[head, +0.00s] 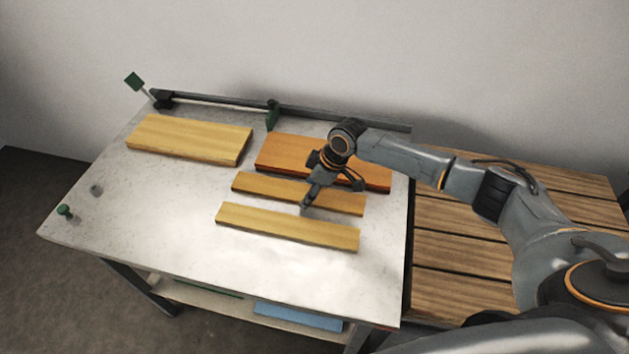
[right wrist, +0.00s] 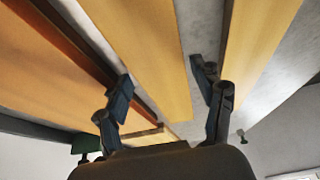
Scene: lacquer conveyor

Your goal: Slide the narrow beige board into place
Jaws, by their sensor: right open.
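Two narrow boards lie parallel on the pale table. The front one (head: 288,228) is light beige. The one behind it (head: 270,189) is a slightly deeper tan; I cannot tell for certain which the task means. My right gripper (head: 310,197) is open and points down over the rear narrow board. In the right wrist view its fingers (right wrist: 162,85) stand apart on either side of that board (right wrist: 150,45), apparently not gripping it. The front narrow board (right wrist: 253,55) lies right of the fingers there. My left gripper is out of view.
A wide orange-brown board (head: 282,152) lies just behind the narrow ones, partly hidden by my arm. A wide beige board (head: 190,138) lies at the back left.

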